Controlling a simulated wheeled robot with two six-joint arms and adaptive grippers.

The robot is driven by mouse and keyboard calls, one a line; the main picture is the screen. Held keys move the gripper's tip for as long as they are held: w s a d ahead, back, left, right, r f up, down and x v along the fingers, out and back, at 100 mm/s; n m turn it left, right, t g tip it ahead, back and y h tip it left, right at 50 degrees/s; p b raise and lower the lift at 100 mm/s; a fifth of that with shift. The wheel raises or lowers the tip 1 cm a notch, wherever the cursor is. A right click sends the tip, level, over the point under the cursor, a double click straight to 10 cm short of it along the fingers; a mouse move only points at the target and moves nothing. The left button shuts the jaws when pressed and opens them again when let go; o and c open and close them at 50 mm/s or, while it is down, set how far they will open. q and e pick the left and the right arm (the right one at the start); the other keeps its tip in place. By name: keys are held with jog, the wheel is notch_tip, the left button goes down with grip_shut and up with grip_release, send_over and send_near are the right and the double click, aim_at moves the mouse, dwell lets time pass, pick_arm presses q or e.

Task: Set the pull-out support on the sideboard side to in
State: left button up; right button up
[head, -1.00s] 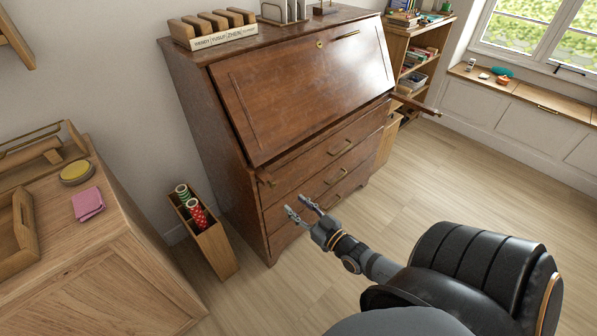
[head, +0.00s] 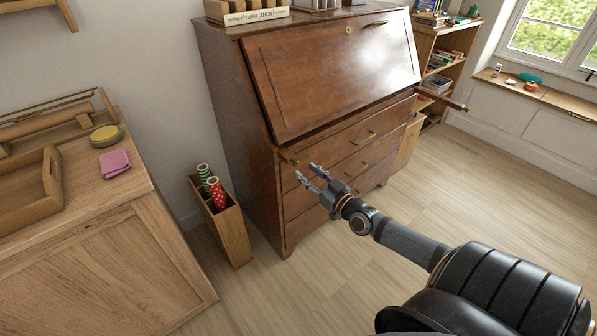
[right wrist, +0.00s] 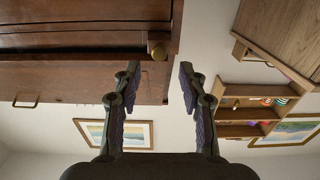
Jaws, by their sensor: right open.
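The brown wooden bureau (head: 240,110) stands against the wall with its sloping lid shut. Its pull-out support on the sideboard side (head: 287,155) sticks out a short way below the lid's left corner. The support's front end has a small brass knob, which shows in the right wrist view (right wrist: 157,50). My right gripper (head: 307,173) is open and empty, just in front of that end. In the right wrist view the knob lies just beyond the gap between the fingertips (right wrist: 159,72), apparently not touched. My left gripper is not in view.
The other pull-out support (head: 442,98) juts far out at the bureau's right side. The wooden sideboard (head: 110,240) stands at the left. A narrow wooden bin (head: 233,235) with wrapping rolls stands between them. The floor before the bureau is open.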

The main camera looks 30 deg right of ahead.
aim_at(297, 164)
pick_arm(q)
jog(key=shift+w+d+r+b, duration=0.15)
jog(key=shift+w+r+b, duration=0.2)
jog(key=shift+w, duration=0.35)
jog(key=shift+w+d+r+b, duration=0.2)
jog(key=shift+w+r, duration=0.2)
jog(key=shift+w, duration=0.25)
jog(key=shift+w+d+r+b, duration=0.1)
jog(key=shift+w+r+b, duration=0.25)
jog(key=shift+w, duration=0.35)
pick_arm(e)
jog(key=shift+w+a+f, duration=0.1)
jog(key=shift+w, duration=2.55)
jog(key=shift+c, duration=0.2)
grip_shut()
